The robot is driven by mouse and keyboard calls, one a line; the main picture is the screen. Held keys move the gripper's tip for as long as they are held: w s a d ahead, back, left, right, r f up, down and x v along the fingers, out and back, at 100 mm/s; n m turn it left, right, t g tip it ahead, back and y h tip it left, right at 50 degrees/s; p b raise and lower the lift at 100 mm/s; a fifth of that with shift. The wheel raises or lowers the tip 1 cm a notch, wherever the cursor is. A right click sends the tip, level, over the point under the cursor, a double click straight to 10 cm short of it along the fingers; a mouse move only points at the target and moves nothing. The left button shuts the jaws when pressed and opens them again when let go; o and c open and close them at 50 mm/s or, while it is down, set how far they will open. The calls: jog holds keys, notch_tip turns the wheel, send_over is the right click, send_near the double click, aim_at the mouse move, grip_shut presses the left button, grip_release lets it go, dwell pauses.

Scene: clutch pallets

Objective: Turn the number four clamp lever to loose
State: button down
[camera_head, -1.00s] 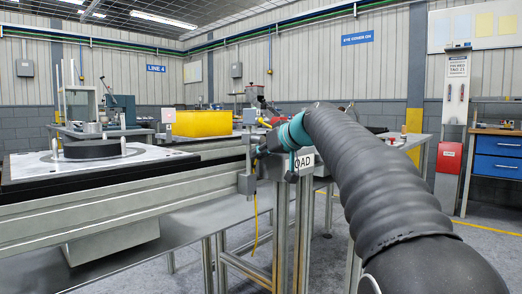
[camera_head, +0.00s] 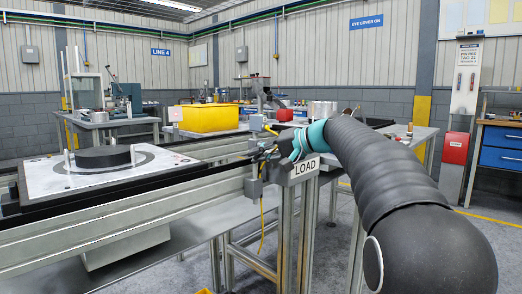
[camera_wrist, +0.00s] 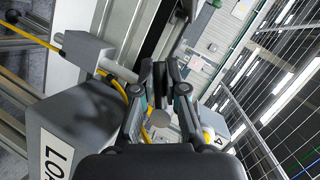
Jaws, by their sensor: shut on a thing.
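My gripper (camera_wrist: 162,72) is at the rail end above the LOAD sign; it also shows, small, in the head view (camera_head: 266,153). In the wrist view its two dark fingers are closed together on a dark, narrow part, which looks like the clamp lever (camera_wrist: 180,38). The fingers hide most of the held part, and I cannot read its angle. A round tag marked 4 (camera_wrist: 218,141) sits just right of the gripper. A grey round knob or disc (camera_wrist: 160,119) shows between the finger linkages. In the head view my arm and gripper hide the clamp.
A grey box (camera_head: 253,188) with a yellow cable (camera_wrist: 102,73) is close beside the gripper. The LOAD sign (camera_head: 305,168) is just below it. A pallet (camera_head: 60,177) with a black disc (camera_head: 103,157) lies on the conveyor at left. A yellow bin (camera_head: 209,119) stands behind.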

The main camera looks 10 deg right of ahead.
jog(key=shift+a+r+m+y+p, duration=0.15)
jog(key=shift+r+m+y+p, duration=0.45)
jog(key=shift+m+y+p, duration=0.45)
jog(key=shift+s+m+g, duration=0.1)
jog(key=shift+m+g, duration=0.2)
jog(key=shift+m, duration=0.05)
jog(key=c, duration=1.2)
grip_release()
jog(key=v, duration=1.2)
